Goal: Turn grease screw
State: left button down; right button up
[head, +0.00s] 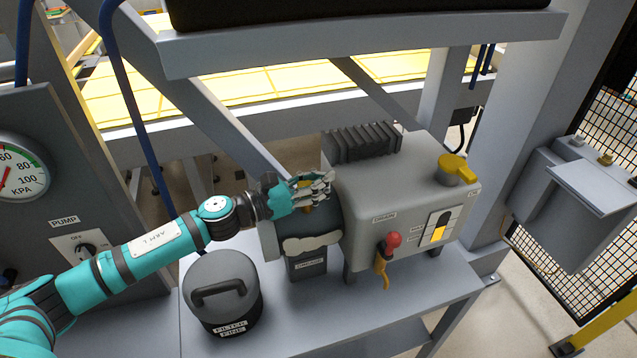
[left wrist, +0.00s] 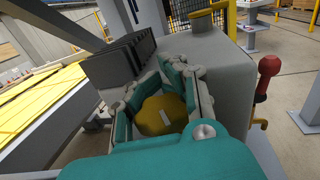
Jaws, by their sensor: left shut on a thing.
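The grease screw looks like a yellow knob with a pale slot-like mark (left wrist: 160,116) in the left wrist view. In the head view the fingers mostly hide the knob. My right gripper is not in view.
A second yellow cap (head: 457,168) is on the unit's right end. A red-knobbed valve (head: 392,241) and a level gauge (head: 437,229) face the front. A FILTER FINE canister (head: 222,287) stands below my left arm. A grey beam (head: 360,42) crosses above.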

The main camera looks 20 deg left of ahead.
pick_arm(q)
jog(key=m+g+h+b, duration=0.1)
jog(key=m+g+b, duration=0.1)
jog(key=g+b, duration=0.2)
jog(key=s+m+g+h+b, duration=0.1)
jog(key=m+g+h+b, duration=0.1)
jog(key=b, duration=0.4)
jog(key=s+d+m+g+h+b, duration=0.1)
jog(key=m+g+h+b, duration=0.1)
jog(key=m+g+b, duration=0.2)
jog(key=shift+s+f+g+b, duration=0.1)
jog(key=shift+f+g+b, duration=0.1)
jog(key=shift+g+b, duration=0.65)
jog(key=shift+s+r+m+g+b, duration=0.15)
jog(key=shift+m+g+b, duration=0.25)
jog(key=shift+g+b, duration=0.15)
jog(key=shift+s+r+m+g+b, duration=0.1)
jog(key=shift+m+g+b, duration=0.3)
jog(key=shift+g+b, duration=0.1)
jog(key=shift+r, duration=0.1)
jog(key=c, duration=1.1)
grip_release()
jog(key=a, duration=0.7)
jog(key=shift+w+a, duration=0.25)
